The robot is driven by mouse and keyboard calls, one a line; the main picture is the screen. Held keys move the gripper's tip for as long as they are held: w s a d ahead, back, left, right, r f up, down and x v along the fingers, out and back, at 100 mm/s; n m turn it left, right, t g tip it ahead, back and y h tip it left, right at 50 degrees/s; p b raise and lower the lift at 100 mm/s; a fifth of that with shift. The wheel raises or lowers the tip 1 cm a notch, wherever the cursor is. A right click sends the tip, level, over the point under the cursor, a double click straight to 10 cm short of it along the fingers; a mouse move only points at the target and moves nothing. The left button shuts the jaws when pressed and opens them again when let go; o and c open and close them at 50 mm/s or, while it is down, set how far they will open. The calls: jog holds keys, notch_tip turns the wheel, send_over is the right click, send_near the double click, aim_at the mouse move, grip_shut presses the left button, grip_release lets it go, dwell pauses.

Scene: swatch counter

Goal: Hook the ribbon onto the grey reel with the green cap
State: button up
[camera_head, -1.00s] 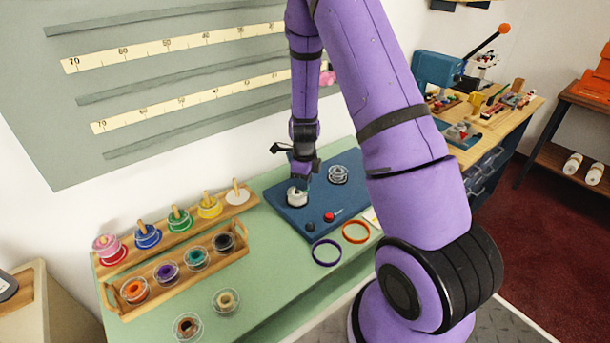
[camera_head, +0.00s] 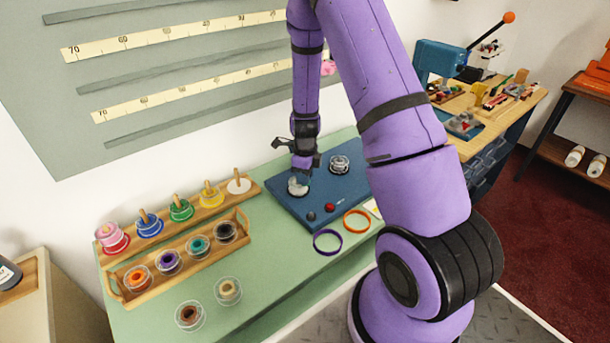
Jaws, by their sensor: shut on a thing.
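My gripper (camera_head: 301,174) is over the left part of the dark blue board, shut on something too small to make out. Just below it is a whitish-grey reel (camera_head: 297,189), partly covered by the fingers. I cannot tell whether they touch. A second grey, clear-rimmed reel (camera_head: 339,164) sits further right on the board. I cannot make out a green cap on either reel, nor a separate ribbon strand.
The blue board (camera_head: 348,190) has a grey knob (camera_head: 311,216) and a red knob (camera_head: 329,207). Purple (camera_head: 327,242) and orange (camera_head: 356,221) rings lie in front. A peg rack (camera_head: 157,238) and a wooden tray (camera_head: 208,258) of spools stand left. Two loose spools lie nearer; the green counter between is clear.

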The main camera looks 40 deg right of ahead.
jog(key=shift+f, duration=0.6)
dwell(1.2)
jog(key=shift+r, duration=2.55)
